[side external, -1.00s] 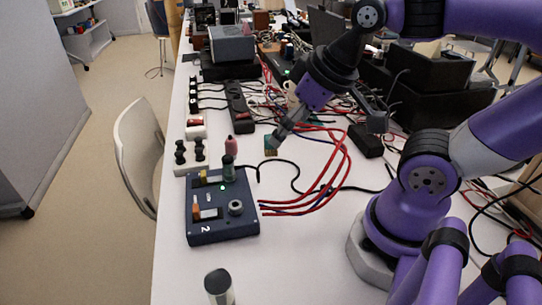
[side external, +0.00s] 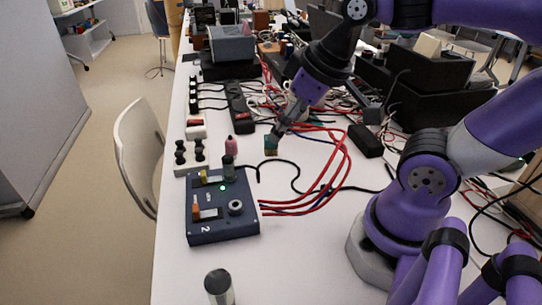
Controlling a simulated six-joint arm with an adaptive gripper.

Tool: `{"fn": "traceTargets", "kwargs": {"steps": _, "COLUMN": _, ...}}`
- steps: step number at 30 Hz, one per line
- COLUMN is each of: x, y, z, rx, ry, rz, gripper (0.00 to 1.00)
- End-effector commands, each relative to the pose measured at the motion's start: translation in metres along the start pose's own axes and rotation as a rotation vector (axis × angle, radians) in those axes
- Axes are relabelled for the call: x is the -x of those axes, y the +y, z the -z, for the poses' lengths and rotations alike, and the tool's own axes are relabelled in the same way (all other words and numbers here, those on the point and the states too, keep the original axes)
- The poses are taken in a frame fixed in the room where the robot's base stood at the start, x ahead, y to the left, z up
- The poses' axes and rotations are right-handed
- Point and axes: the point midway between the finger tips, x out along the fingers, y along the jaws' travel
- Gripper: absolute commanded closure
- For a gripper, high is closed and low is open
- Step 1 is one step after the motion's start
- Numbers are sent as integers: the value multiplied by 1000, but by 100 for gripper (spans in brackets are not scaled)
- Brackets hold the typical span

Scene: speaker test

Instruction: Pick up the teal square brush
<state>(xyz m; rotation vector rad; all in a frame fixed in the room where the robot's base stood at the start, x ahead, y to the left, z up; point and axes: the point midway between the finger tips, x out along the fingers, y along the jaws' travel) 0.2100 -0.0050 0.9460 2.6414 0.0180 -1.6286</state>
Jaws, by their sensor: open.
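A small teal and brownish square block, which looks like the teal square brush (side external: 271,145), stands on the white table beyond the blue control box. My gripper (side external: 279,132) reaches down from the upper right and is open. Its tips are just above and slightly right of the brush in the picture. I cannot tell whether they touch it, and the fingers are too small to make out clearly.
A dark blue control box (side external: 222,225) with a green light sits nearer the camera. A pink bottle (side external: 232,144) and a dark bottle (side external: 229,170) stand left of the brush. Red and black cables (side external: 335,165) run to the right. A metal cylinder (side external: 219,286) stands in front.

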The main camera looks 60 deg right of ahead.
Motion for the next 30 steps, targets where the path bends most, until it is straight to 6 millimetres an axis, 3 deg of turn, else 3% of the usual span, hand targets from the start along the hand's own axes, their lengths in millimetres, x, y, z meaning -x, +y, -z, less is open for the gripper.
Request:
{"fn": "traceTargets", "kwargs": {"steps": 5, "x": -13, "y": 31, "z": 36, "rx": 154, "ry": -131, "rz": -21, "gripper": 24}}
{"fn": "traceTargets", "kwargs": {"steps": 12, "x": -64, "y": 100, "z": 72, "rx": 422, "ry": -336, "rz": 51, "gripper": 24}}
{"fn": "traceTargets", "kwargs": {"steps": 19, "x": -108, "y": 147, "z": 72, "rx": 580, "ry": -429, "rz": 150, "gripper": 24}}
{"fn": "traceTargets", "kwargs": {"steps": 30, "x": -154, "y": 153, "z": 50, "rx": 615, "ry": -445, "rz": 176, "gripper": 24}}
